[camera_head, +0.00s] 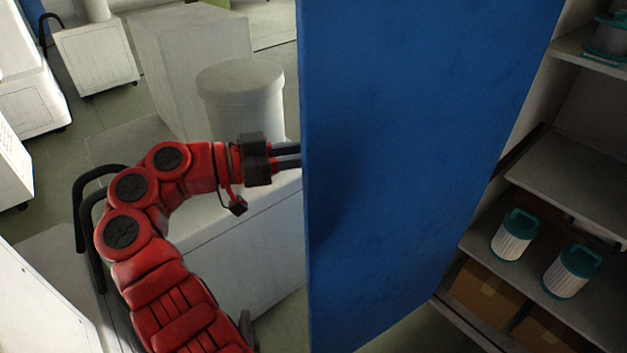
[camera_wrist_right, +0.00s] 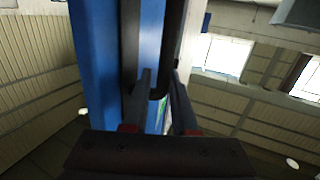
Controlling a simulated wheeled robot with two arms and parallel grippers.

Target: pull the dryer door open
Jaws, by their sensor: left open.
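The blue door (camera_head: 410,140) stands swung out in the middle of the head view, its left edge upright, with the open shelved cabinet on its right. My left gripper (camera_head: 288,156) is at this left edge. Its dark fingers are open and run to the edge; their tips are hidden behind the panel. In the right wrist view, a blue panel (camera_wrist_right: 95,60) rises close in front of my right gripper (camera_wrist_right: 162,85). Its two fingers are apart with a dark upright part between them; whether they press on it I cannot tell. My right gripper does not show in the head view.
The cabinet's shelves (camera_head: 575,175) hold white filter cartridges with teal caps (camera_head: 512,235) and cardboard boxes (camera_head: 485,290). Behind my left arm stand a pale round drum (camera_head: 242,95) and pale box-shaped housings (camera_head: 185,50). Some floor shows at the upper left.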

